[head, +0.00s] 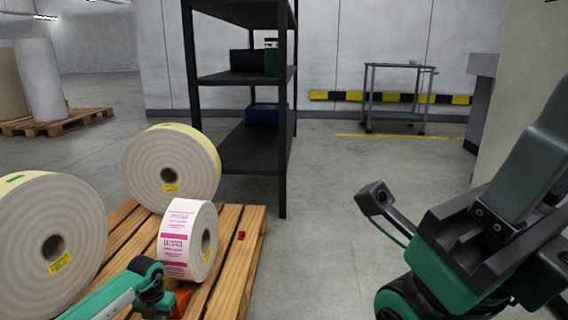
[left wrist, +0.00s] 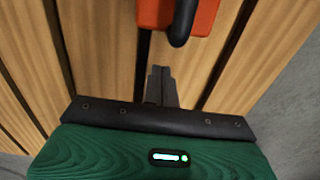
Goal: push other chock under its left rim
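A label roll (head: 188,240) with pink print stands on edge on the wooden pallet (head: 238,273). An orange-red chock (head: 181,302) lies at its near side, partly hidden by my left arm; I cannot tell whether it touches the roll. In the left wrist view the chock (left wrist: 178,14) with its dark handle is at the top edge, just ahead of my left gripper (left wrist: 162,70). The left fingers are together and empty, with a small gap to the chock. A small red piece (head: 241,235) is at the roll's right side. My right arm shows at right, but its fingers do not.
Two large plain rolls stand on the pallet, one at the left (head: 30,235) and one behind (head: 160,165). A black shelf rack (head: 245,150) stands beyond the pallet. The floor (head: 315,240) right of the pallet is clear. A cart (head: 396,98) is by the far wall.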

